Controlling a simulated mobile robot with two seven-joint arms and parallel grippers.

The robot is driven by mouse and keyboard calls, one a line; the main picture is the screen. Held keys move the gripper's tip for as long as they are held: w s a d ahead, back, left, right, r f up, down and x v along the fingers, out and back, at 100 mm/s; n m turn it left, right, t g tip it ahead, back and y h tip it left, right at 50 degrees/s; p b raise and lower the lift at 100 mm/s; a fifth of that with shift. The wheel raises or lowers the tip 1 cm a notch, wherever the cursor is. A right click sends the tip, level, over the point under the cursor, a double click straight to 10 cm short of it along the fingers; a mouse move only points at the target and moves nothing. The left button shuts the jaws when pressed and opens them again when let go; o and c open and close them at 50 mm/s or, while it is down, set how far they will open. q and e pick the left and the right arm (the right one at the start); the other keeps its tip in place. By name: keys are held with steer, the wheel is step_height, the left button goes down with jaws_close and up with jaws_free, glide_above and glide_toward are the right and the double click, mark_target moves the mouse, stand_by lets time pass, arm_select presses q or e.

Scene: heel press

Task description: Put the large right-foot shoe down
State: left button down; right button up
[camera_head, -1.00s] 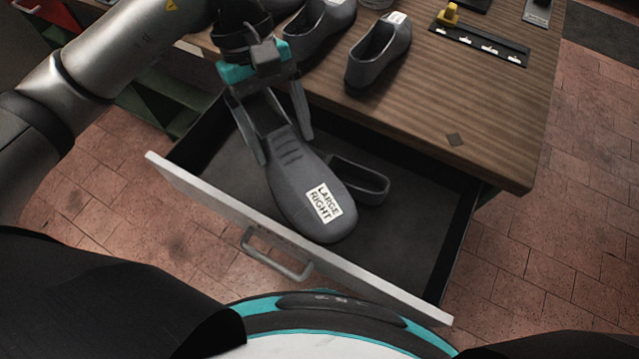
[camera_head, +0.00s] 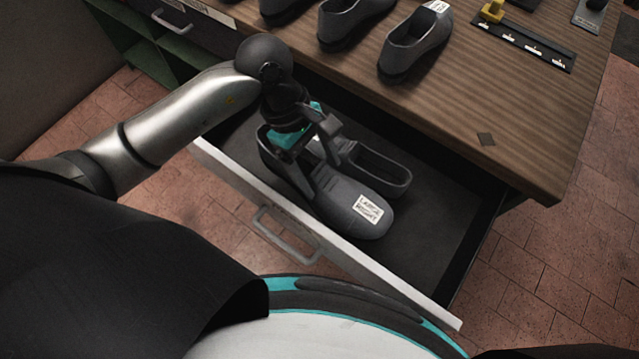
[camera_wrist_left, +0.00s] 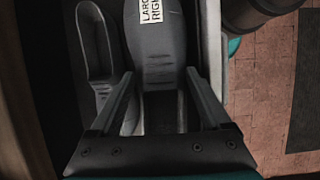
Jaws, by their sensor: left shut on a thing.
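The large right-foot shoe (camera_head: 345,205) is grey with a white "LARGE RIGHT" label on its toe. It is low inside the open drawer (camera_head: 425,245), toe toward the lower right; I cannot tell whether it touches the drawer floor. My left gripper (camera_head: 318,190) is shut on its sides, around the middle. The left wrist view shows the shoe (camera_wrist_left: 157,60) between the two fingers (camera_wrist_left: 160,85). Another grey shoe (camera_head: 385,168) lies in the drawer right behind it, partly hidden by the gripper. My right gripper is not in view.
The wooden tabletop (camera_head: 530,120) overhangs the drawer's back. Several grey shoes stand on it, one (camera_head: 415,45) nearest the drawer. A black strip with a yellow piece (camera_head: 492,12) lies at the back right. The drawer's right part is bare. The drawer front has a handle (camera_head: 285,238).

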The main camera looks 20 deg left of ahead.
arm_select(q)
step_height(320, 180, down, 4)
steer(key=shift+r, duration=0.25)
steer(key=shift+w+f+b, duration=0.1)
steer(key=shift+f+b, duration=0.45)
steer(key=shift+f, duration=1.35)
jaws_free()
steer(key=shift+f, duration=0.15)
steer(key=shift+a+r, duration=0.1)
steer(key=shift+r, duration=0.25)
steer(key=p+v, duration=0.1)
steer(key=v, duration=1)
steer(key=shift+r+p, duration=0.3)
